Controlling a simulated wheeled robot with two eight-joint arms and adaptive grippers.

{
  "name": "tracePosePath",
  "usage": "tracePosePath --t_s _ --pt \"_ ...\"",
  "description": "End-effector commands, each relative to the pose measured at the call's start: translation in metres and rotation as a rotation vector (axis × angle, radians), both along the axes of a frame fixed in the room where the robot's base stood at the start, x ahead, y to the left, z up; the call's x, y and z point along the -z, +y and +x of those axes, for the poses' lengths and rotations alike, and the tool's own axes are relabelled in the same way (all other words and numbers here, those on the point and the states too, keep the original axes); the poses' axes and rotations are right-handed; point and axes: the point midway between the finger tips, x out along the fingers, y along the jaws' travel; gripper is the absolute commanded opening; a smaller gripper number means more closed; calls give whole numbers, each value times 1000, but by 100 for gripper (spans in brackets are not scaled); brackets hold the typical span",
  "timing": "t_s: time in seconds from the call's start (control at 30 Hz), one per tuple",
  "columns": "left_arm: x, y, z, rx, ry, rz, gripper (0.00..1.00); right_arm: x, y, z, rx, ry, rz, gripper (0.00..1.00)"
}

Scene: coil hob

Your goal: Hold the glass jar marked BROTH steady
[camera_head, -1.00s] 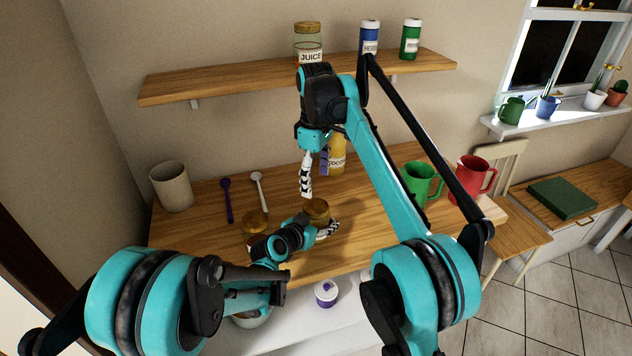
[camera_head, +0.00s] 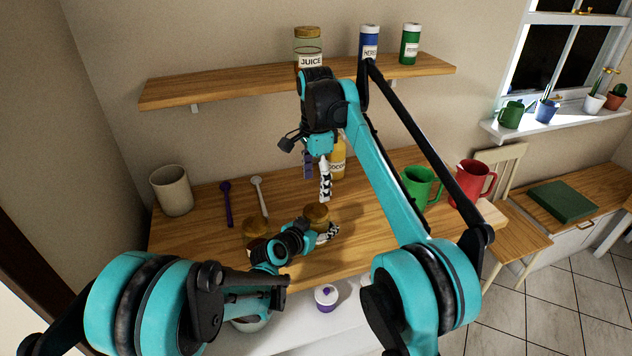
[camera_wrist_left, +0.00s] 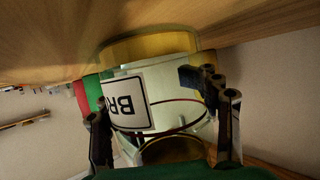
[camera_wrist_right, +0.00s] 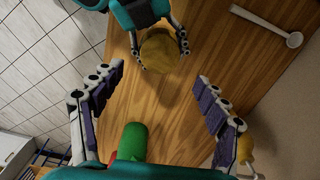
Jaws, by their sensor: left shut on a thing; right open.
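The glass jar marked BROTH shows in the left wrist view, with its white label (camera_wrist_left: 126,102) reading "BR" upside down and a gold lid (camera_wrist_left: 150,45). Its lid also shows in the head view (camera_head: 316,213) and the right wrist view (camera_wrist_right: 160,50). My left gripper (camera_wrist_left: 162,125) is shut on this jar, fingers on either side, over the wooden counter. In the head view my left arm hides most of the jar. My right gripper (camera_wrist_right: 155,112) is open and empty, with its fingers apart above the counter; in the head view it is behind the jar.
A second gold-lidded jar (camera_head: 255,230) stands left of the BROTH jar. A yellow bottle (camera_head: 338,160) stands close behind my right gripper. Green (camera_head: 420,188) and red (camera_head: 470,182) mugs stand right. A beige cup (camera_head: 171,190) and two spoons lie left.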

Motion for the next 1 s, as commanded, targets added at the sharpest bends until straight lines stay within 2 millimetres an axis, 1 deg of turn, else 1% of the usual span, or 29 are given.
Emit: tracePosePath --t_s 0.1,0.17,0.27,0.5,0.6,0.7,0.83,1.0 --pt "1 0 0 1 1 2 0 1 0 0 81 0 0 74" --pt "1 0 0 1 1 2 0 3 0 0 100 0 0 74" --pt "1 0 0 1 1 2 0 13 0 0 110 0 0 74" --pt "1 0 0 1 1 2 0 52 0 0 108 0 0 74" --pt "1 0 0 1 1 2 0 65 0 0 107 0 0 74" --pt "1 0 0 1 1 2 0 74 0 0 107 0 0 74" --pt "1 0 0 2 1 2 0 80 0 0 107 0 0 74" --pt "1 0 0 2 1 2 0 80 0 0 106 0 0 74"
